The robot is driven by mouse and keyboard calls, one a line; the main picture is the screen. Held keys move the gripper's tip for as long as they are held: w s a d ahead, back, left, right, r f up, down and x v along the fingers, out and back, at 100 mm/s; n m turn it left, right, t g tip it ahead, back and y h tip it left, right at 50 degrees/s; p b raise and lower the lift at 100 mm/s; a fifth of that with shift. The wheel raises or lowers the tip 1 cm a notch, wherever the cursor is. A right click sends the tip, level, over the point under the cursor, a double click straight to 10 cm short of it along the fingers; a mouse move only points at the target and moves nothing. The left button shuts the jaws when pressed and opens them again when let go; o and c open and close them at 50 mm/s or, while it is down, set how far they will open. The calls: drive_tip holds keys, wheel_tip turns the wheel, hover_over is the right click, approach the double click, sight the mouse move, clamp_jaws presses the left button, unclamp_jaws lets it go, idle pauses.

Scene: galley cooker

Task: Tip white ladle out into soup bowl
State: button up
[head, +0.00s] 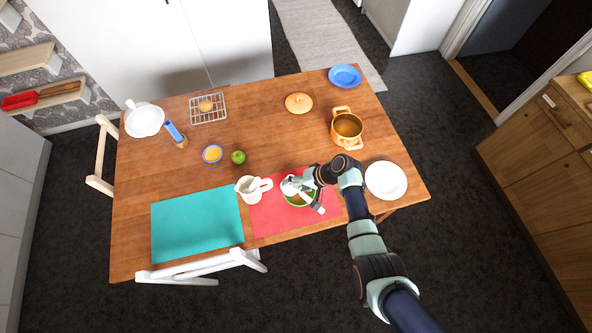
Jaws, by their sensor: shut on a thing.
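The soup bowl (291,204) has a green rim and stands on the red placemat at the front of the table; my gripper and the ladle partly cover it. My gripper (304,186) is over the bowl and shut on the white ladle (289,187). The pale ladle shows at the bowl's upper left edge, small and partly hidden. I cannot tell how far it is tilted, whether it touches the bowl, or what is in it.
A white pitcher (249,194) stands close left of the bowl. The orange pot (347,139) is behind right, and a white plate (386,180) is right. A green apple (238,157) and small blue bowl (213,154) lie behind left. The teal placemat (197,226) is bare.

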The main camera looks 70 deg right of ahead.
drive_tip(key=shift+w+a+r+g+p, duration=0.15)
drive_tip(key=shift+r+g+p, duration=0.15)
drive_tip(key=shift+r+p, duration=0.15)
drive_tip(key=shift+f+h, duration=0.25)
drive_tip(key=shift+h, duration=0.35)
drive_tip(key=shift+a+r+g+p, duration=0.1)
drive_tip(key=shift+g+p, duration=0.5)
drive_tip(key=shift+p, duration=0.3)
drive_tip(key=shift+w+a+n+g+h+p, duration=0.15)
drive_tip(key=shift+n+g+h+p, duration=0.15)
drive_tip(key=shift+h+p, duration=0.15)
drive_tip(key=shift+f+h, duration=0.25)
drive_tip(key=shift+h, duration=0.1)
drive_tip(key=shift+g+h+p, duration=0.3)
drive_tip(key=shift+g+p, duration=0.15)
drive_tip(key=shift+g, duration=0.05)
drive_tip(key=shift+w+f+n+g+h, duration=0.15)
drive_tip(key=shift+f+n+g+h, duration=0.45)
drive_tip(key=shift+g+h, duration=0.55)
drive_tip(key=shift+f+h, duration=0.1)
drive_tip(key=shift+h, duration=0.15)
